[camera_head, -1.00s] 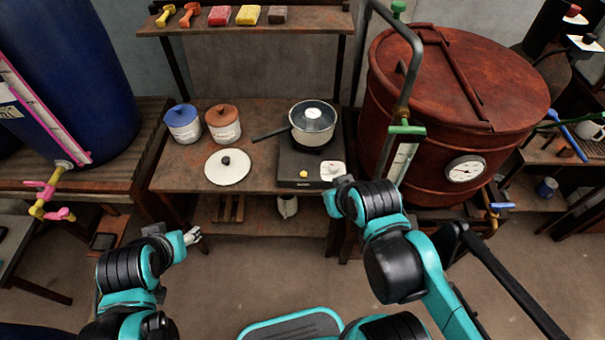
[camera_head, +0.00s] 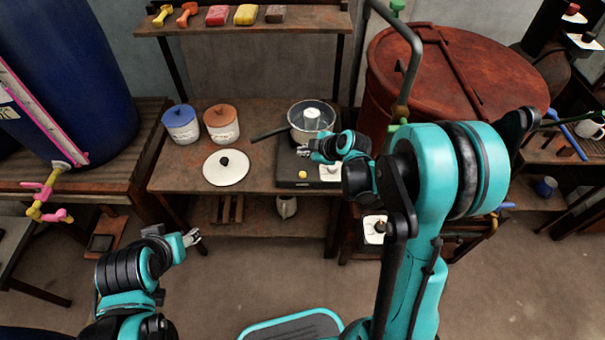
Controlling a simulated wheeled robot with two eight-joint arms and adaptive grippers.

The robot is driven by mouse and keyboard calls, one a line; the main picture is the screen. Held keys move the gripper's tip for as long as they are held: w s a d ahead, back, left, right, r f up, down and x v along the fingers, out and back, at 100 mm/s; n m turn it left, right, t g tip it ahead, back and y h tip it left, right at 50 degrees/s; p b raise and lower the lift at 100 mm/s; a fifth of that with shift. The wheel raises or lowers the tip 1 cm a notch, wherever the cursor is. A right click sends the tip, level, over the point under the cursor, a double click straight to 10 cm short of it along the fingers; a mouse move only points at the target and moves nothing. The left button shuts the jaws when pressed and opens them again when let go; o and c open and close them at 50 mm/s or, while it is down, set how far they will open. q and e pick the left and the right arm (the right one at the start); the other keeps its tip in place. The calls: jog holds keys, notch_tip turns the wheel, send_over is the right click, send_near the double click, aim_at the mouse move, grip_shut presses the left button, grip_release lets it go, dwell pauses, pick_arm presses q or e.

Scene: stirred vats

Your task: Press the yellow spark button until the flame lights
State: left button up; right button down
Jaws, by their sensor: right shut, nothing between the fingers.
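The small yellow spark button (camera_head: 302,174) is on the front of the dark burner (camera_head: 288,160), left of a white dial plate (camera_head: 330,172). A light pan (camera_head: 312,117) with a dark handle stands on the burner. No flame shows; the pan and my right arm cover part of the burner. My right gripper (camera_head: 303,151) is shut and empty, over the burner just behind the button in the picture, apart from it. My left gripper (camera_head: 194,238) is in front of the bench at lower left, too small to tell whether its fingers are apart.
A white lid (camera_head: 226,167) lies left of the burner. Blue-lidded (camera_head: 181,124) and brown-lidded (camera_head: 222,124) jars stand behind it. A shelf (camera_head: 290,22) is above. A red vat (camera_head: 450,75) stands close on the right, partly hidden by my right arm.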

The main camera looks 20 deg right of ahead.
dwell(0.3)
jog(key=b, duration=0.6)
send_over(304, 175)
notch_tip(304, 175, down, 8)
jog(key=shift+s+r, duration=0.1)
jog(key=shift+r, duration=0.1)
jog(key=shift+f, duration=0.55)
jog(key=shift+f, duration=0.15)
dwell(0.4)
jog(key=shift+f, duration=0.3)
jog(key=shift+f, duration=0.4)
dwell(0.7)
jog(key=shift+r, duration=0.1)
jog(key=shift+r+p, duration=0.6)
jog(key=shift+r, duration=0.15)
